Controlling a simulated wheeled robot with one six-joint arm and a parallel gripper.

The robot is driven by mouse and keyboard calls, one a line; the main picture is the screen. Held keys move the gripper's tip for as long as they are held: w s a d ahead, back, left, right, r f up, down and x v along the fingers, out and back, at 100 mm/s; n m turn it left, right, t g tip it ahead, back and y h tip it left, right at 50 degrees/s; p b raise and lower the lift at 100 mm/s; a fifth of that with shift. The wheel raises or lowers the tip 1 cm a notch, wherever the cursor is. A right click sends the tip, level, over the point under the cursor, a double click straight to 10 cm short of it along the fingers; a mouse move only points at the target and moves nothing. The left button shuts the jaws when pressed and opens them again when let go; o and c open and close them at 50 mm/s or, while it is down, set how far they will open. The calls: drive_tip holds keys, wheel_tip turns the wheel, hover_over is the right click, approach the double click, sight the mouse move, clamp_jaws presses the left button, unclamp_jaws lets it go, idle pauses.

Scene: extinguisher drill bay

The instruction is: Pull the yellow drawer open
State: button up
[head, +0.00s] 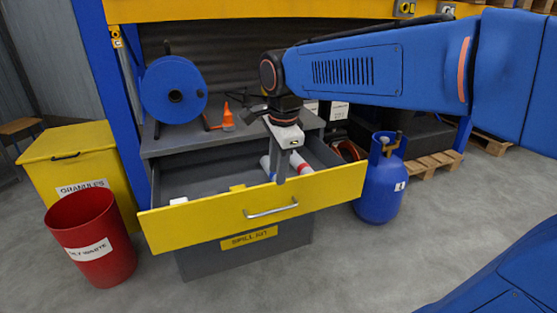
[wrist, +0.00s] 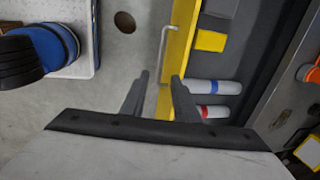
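The yellow drawer (head: 200,222) stands pulled out from the grey cabinet, with its inside showing. Its metal handle (head: 270,210) runs across the front; the handle (wrist: 164,42) and yellow front (wrist: 181,35) also show in the wrist view. My gripper (head: 280,181) points down at the top edge of the drawer front, above and behind the handle. In the wrist view my gripper (wrist: 160,75) has its two fingers apart, with the yellow front and part of the handle seen between them. Nothing is held. Whether a finger touches the front cannot be told.
White rolls with red (head: 297,162) and blue bands lie in the drawer. A red bin (head: 85,235) and yellow granules box (head: 60,150) stand left. A blue gas cylinder (head: 382,185) stands right. A blue reel (head: 160,80) sits on the cabinet. The floor in front is clear.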

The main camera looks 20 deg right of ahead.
drive_tip(key=shift+s+r, duration=0.15)
drive_tip(key=shift+r, duration=0.55)
drive_tip(key=shift+s+r, duration=0.15)
drive_tip(key=shift+r, duration=0.55)
drive_tip(key=s+d+f+n+t, duration=0.1)
drive_tip(key=s+d+f+n, duration=0.2)
drive_tip(key=s+f+n, duration=0.3)
drive_tip(key=s+d+f+n+t, duration=0.1)
drive_tip(key=s+d+f+n, duration=0.2)
drive_tip(key=s+f+n, duration=0.3)
drive_tip(key=s+n, duration=0.5)
drive_tip(key=shift+d+n+t, duration=0.25)
drive_tip(key=shift+n+t, duration=0.05)
drive_tip(key=shift+n, duration=0.1)
drive_tip(key=shift+a, duration=0.1)
